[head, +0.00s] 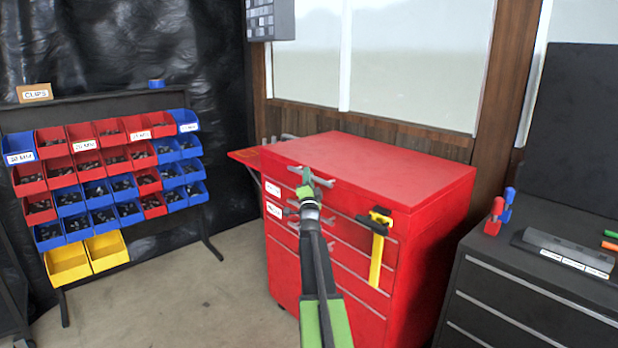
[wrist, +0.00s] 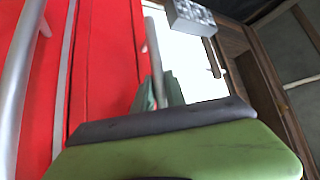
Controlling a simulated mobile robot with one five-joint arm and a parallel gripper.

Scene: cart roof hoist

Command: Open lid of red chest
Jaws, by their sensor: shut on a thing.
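The red chest (head: 380,165) stands in the middle of the head view, with its flat red lid (head: 385,155) down. My gripper (head: 307,188) reaches up to the lid's front edge, left of its middle. It is shut on a grey bar handle (head: 323,181) there. In the wrist view the grey bar (wrist: 154,55) runs down between my gripper's green fingers (wrist: 160,103). The red chest front (wrist: 105,70) fills the left of that view. My fingers partly hide the handle.
A yellow tool (head: 377,258) hangs on the chest's front, right of my arm. A red side shelf (head: 243,155) sticks out at the left. A rack of bins (head: 105,170) stands farther left, a black cabinet (head: 520,285) at the right. Bare floor lies between rack and chest.

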